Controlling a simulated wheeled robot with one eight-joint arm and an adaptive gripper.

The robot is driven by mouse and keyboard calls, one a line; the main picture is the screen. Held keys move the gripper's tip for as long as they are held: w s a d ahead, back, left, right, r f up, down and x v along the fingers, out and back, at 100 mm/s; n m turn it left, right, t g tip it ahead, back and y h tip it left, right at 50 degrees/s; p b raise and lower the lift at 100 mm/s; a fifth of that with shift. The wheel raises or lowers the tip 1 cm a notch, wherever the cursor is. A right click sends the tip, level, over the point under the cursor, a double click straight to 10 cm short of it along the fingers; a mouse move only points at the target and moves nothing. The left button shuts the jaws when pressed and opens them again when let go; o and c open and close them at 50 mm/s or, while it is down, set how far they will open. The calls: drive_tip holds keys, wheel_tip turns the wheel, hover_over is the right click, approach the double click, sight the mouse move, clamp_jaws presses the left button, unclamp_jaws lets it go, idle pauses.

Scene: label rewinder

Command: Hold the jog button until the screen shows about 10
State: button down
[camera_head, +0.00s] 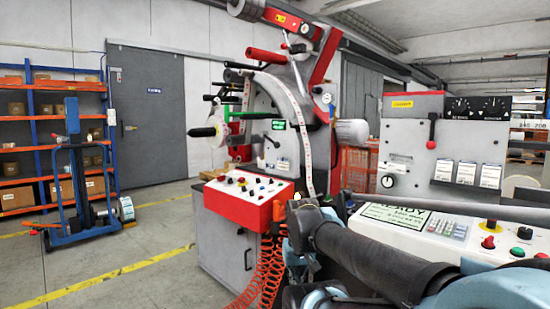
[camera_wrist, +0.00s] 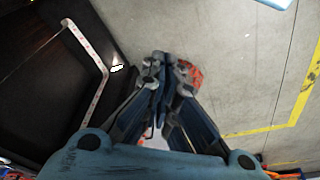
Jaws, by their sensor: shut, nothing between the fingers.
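The right-hand console (camera_head: 440,222) carries a pale green screen (camera_head: 395,214) with dark text; its large word looks like "READY", and the smaller text is too small to read. A keypad, a red button (camera_head: 488,242), a green button (camera_head: 525,233) and a dark button (camera_head: 517,252) sit beside it. The red control box (camera_head: 253,209) in the middle also carries several coloured buttons. I cannot tell which button is the jog button. My gripper (camera_wrist: 165,62) is shut and empty in the wrist view, above the floor. In the head view my arm partly covers the right console's front.
The label rewinder (camera_head: 290,120) with its white label strip (camera_head: 306,150) stands behind the red box. Coiled orange hoses (camera_head: 262,275) hang below it. A blue trolley (camera_head: 78,190) and orange shelves (camera_head: 20,140) stand left.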

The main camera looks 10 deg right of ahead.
drive_tip(key=w+r+m+t, duration=0.1)
drive_tip(key=w+r+t, duration=0.1)
drive_tip(key=w+r, duration=0.9)
drive_tip(key=w+r+m+t, duration=0.2)
drive_tip(key=w+r, duration=0.3)
drive_tip(key=w, duration=1.1)
wheel_tip(320, 180, up, 9)
drive_tip(key=m+t, duration=0.3)
drive_tip(key=t, duration=0.1)
hover_over(272, 190)
drive_tip(key=s+a, duration=0.2)
drive_tip(key=a, duration=0.1)
drive_tip(key=shift+w+d+f, duration=0.15)
drive_tip(key=shift+w+d, duration=0.05)
drive_tip(key=shift+d, duration=0.05)
drive_tip(key=shift+w+d+f, duration=0.25)
drive_tip(key=shift+d+f, duration=0.05)
drive_tip(key=shift+f, duration=1.1)
drive_tip(key=shift+w+d+f, duration=0.2)
drive_tip(key=shift+d+f, duration=0.15)
drive_tip(key=shift+f, duration=1.1)
drive_tip(key=shift+w+d+f, duration=0.25)
drive_tip(key=shift+d+f, duration=0.05)
drive_tip(key=shift+f, duration=1.1)
drive_tip(key=shift+w+d+f, duration=0.1)
drive_tip(key=shift+d+f, duration=0.1)
drive_tip(key=shift+f, duration=0.5)
drive_tip(key=shift+a+r, duration=0.2)
drive_tip(key=shift+r, duration=0.6)
